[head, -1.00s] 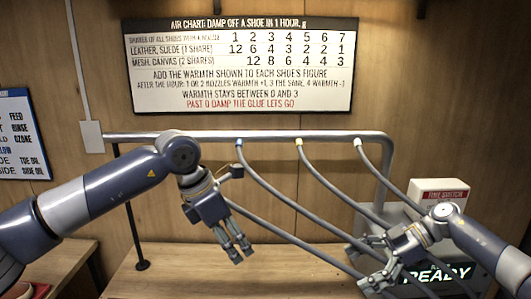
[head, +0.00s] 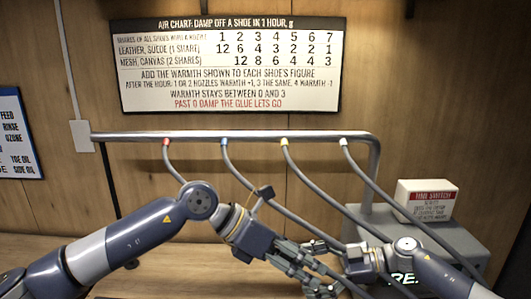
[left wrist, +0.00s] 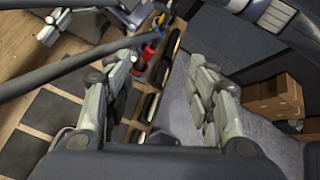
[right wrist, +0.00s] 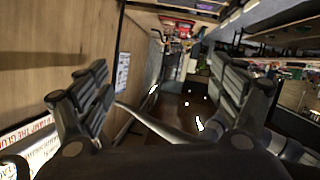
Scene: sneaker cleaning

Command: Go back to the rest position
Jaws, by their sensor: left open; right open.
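My left gripper (head: 305,262) reaches in from the left and points to the lower right in the head view. Its fingers stand apart with nothing between them in the left wrist view (left wrist: 157,85). My right gripper (head: 328,284) comes in from the right, close beside the left one in the picture. Its fingers are spread and empty in the right wrist view (right wrist: 160,88). The two grippers partly overlap in the head view, and I cannot tell whether they touch.
A grey rail (head: 250,135) carries several hoses with coloured collars, running down behind my arms. A grey unit with a time switch box (head: 426,199) stands at right. A chart (head: 225,66) hangs on the wall. In the left wrist view, a hose (left wrist: 65,66) crosses close by; a brown box (left wrist: 274,97) lies right.

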